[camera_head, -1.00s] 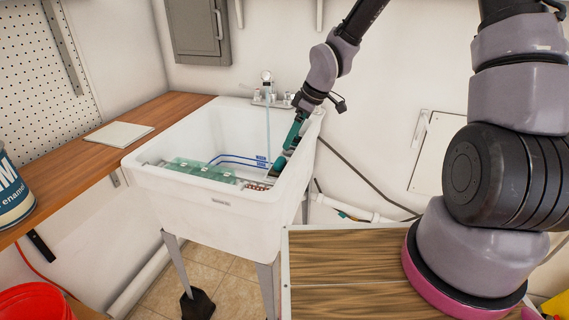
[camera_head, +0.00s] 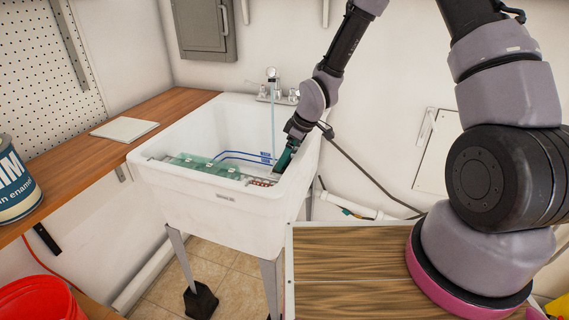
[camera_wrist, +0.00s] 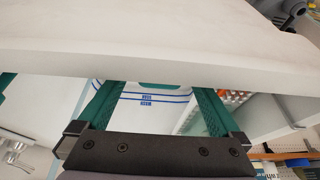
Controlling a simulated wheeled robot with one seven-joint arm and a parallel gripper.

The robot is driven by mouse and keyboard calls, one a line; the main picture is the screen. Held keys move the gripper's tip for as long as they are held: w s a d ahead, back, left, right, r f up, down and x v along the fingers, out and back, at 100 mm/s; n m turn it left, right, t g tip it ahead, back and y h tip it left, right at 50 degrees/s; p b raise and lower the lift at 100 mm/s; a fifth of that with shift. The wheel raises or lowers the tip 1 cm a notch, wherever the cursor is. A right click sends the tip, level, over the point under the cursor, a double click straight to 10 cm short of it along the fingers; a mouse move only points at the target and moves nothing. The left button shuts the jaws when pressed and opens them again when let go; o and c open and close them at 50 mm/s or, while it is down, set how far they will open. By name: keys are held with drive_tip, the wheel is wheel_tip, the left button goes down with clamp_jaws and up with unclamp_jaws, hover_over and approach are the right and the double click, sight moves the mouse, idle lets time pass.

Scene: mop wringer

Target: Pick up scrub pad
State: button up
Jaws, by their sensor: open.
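No scrub pad can be made out for certain. A small reddish, mottled patch (camera_head: 262,182) shows inside the front right of the white sink (camera_head: 225,197), and an orange patch (camera_wrist: 234,97) shows right of my fingers in the wrist view; I cannot tell what either is. My gripper (camera_head: 279,170) reaches down inside the sink's right side, fingers pointing down. In the wrist view, my gripper (camera_wrist: 155,86) is open, with its two green fingers apart and nothing held between them. Beyond the gap lie blue lines and a teal-edged shape.
Green translucent panels (camera_head: 205,166) lie along the sink's front inside. The sink wall is close to my fingers. A faucet (camera_head: 272,85) runs water at the back. A wooden counter (camera_head: 85,150) stands left, and a wood-grain top (camera_head: 350,265) lies front right.

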drive_tip(key=c, duration=1.5)
wheel_tip(320, 180, up, 10)
drive_tip(key=o, duration=0.8)
drive_tip(key=c, duration=0.6)
drive_tip(key=shift+s+a+f+t+y, duration=0.3)
drive_tip(key=shift+a+f+t, duration=0.15)
drive_tip(key=shift+t, duration=0.35)
drive_tip(key=shift+w+a+f+n+t+y, duration=0.15)
drive_tip(key=shift+w+a+t, duration=0.45)
drive_tip(key=shift+w, duration=1.55)
drive_tip(key=shift+w+a+f+n+t+y, duration=0.1)
drive_tip(key=shift+w+a+n+t+y, duration=0.35)
drive_tip(key=shift+w, duration=1.75)
drive_tip(key=shift+w+a+f+m+t, duration=0.1)
drive_tip(key=shift+w+a+t, duration=0.65)
drive_tip(key=shift+w, duration=1.4)
